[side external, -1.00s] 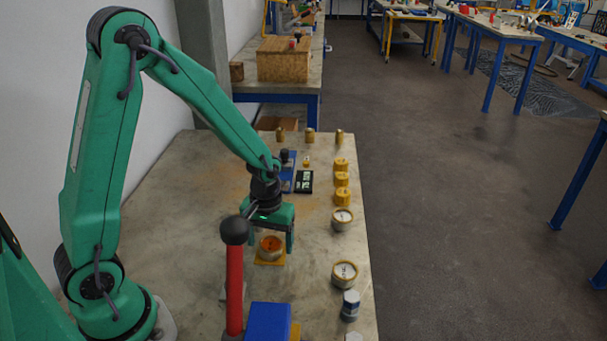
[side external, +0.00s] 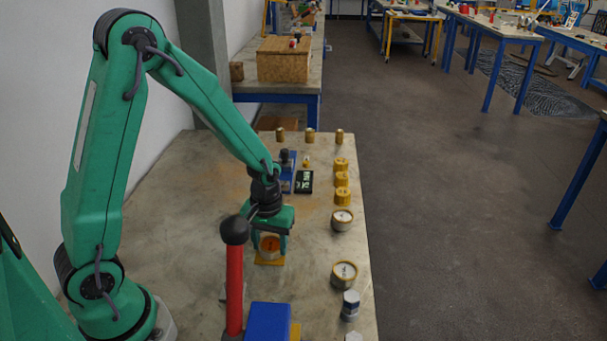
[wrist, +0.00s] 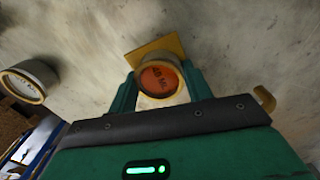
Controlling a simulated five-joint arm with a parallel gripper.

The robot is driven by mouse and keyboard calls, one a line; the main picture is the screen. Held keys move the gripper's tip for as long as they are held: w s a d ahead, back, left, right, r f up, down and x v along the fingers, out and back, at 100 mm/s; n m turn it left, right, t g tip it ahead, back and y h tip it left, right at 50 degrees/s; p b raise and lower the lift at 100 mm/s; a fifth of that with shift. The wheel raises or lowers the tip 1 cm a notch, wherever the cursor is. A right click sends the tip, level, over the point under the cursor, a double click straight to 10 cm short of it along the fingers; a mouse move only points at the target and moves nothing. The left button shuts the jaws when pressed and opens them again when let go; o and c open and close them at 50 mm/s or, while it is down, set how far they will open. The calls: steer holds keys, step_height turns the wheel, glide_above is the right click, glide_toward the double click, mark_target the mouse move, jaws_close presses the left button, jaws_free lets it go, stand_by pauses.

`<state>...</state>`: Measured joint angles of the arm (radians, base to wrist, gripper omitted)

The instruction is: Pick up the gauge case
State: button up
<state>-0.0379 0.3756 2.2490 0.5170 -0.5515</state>
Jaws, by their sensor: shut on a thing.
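The gauge case (side external: 269,246) is a short round case with an orange face and a pale rim. It sits at a yellow square plate (side external: 270,262) on the workbench. My gripper (side external: 270,247) points down over it, shut on its sides. In the wrist view the gauge case (wrist: 160,79) shows between the two green fingers (wrist: 159,92), with dark marks on its orange face. The yellow plate (wrist: 150,48) shows just beyond it. I cannot tell whether any gap separates case and plate.
A red lever (side external: 234,285) with a black knob and a blue block (side external: 268,320) stand in front. White-faced round gauges (side external: 342,219) (side external: 344,273) and yellow pieces (side external: 341,180) line the right edge. A small black display (side external: 304,181) lies behind. Bench left of the gripper is clear.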

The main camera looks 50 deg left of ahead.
steer(key=shift+r, duration=0.1)
step_height(320, 180, up, 10)
stand_by(0.9)
stand_by(0.5)
steer(key=w+d, duration=0.3)
steer(key=d, duration=0.7)
steer(key=w+d, duration=0.3)
steer(key=d, duration=0.6)
glide_above(342, 251)
step_height(342, 251, down, 6)
steer(key=shift+a+f, duration=0.1)
steer(key=shift+f, duration=2)
steer(key=shift+f, duration=0.15)
